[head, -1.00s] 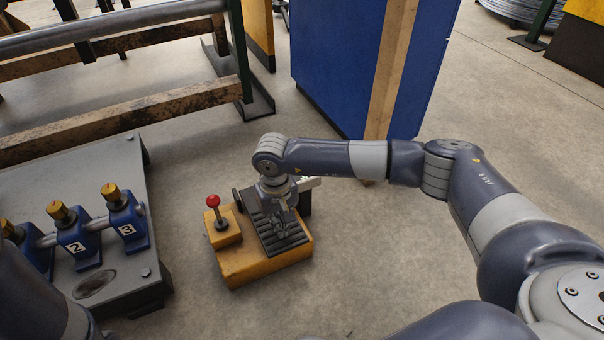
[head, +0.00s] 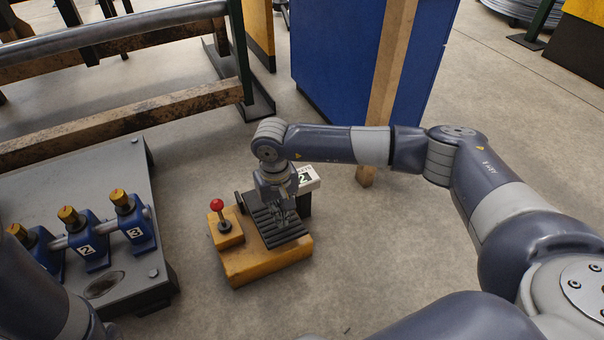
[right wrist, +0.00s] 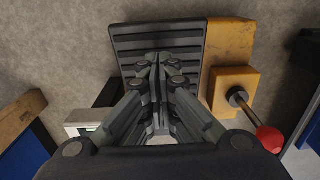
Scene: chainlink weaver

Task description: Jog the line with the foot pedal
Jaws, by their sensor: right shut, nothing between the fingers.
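The foot pedal is a black ribbed plate (head: 262,222) on a yellow base (head: 262,266) on the floor. My right gripper (head: 281,217) is shut and empty, pointing down over the plate. In the right wrist view, the closed fingertips (right wrist: 158,62) overlap the ribbed plate (right wrist: 130,42), and I cannot tell whether they touch it. A lever with a red knob (head: 216,204) stands upright on the base, left of the plate. A small white display box (head: 312,183) sits behind the plate, partly hidden by my wrist. My left gripper is out of view.
A grey platform (head: 125,175) with blue numbered blocks (head: 92,250) and yellow knobs stands left of the pedal. A blue panel (head: 330,60) and a wooden post (head: 385,90) stand behind. The floor in front of the pedal is clear.

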